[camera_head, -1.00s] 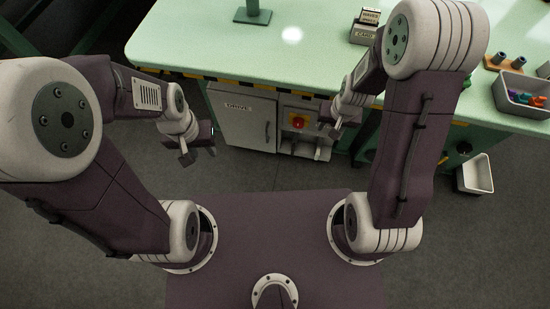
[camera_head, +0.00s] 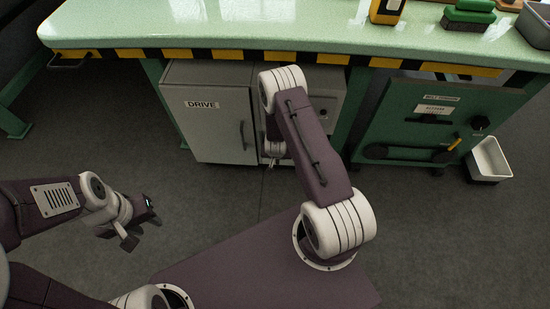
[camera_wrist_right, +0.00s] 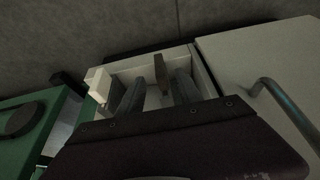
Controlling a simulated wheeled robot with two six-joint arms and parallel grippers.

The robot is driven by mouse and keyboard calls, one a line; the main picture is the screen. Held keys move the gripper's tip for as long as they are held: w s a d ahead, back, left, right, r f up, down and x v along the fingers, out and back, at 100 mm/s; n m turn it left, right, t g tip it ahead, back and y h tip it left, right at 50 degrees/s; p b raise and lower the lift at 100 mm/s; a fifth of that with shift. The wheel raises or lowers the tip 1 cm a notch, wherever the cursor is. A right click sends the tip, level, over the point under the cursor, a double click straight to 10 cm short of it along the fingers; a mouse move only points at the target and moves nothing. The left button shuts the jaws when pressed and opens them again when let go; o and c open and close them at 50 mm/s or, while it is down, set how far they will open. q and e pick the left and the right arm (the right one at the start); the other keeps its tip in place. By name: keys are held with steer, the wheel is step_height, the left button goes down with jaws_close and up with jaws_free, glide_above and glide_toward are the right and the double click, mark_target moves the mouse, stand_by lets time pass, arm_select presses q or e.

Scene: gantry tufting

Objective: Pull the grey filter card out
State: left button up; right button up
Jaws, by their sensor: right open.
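A narrow grey-brown upright tab (camera_wrist_right: 161,72), which looks like the filter card, stands in a pale open bay (camera_wrist_right: 206,72) in the right wrist view. My right gripper (camera_wrist_right: 158,92) is open, with one finger on each side of the tab and gaps showing. I cannot tell how deep the fingers reach past it. In the head view my right arm covers most of the bay beside the DRIVE cabinet (camera_head: 208,130), and the card is hidden there. My left gripper (camera_head: 138,226) is open and empty over the floor at the left, away from the cabinets.
The green bench top (camera_head: 240,28) with a striped edge overhangs the cabinets. The DRIVE door handle (camera_wrist_right: 283,98) stands out beside the bay. A green cabinet (camera_head: 425,125) with knobs is to the right, and a white bin (camera_head: 490,158) stands on the floor. The floor in front is clear.

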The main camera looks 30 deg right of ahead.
steer(key=b+x, duration=0.3)
steer(key=x, duration=0.3)
steer(key=shift+f, duration=0.3)
arm_select(q)
step_height(320, 180, down, 5)
steer(key=shift+r, duration=0.2)
arm_select(e)
jaws_close()
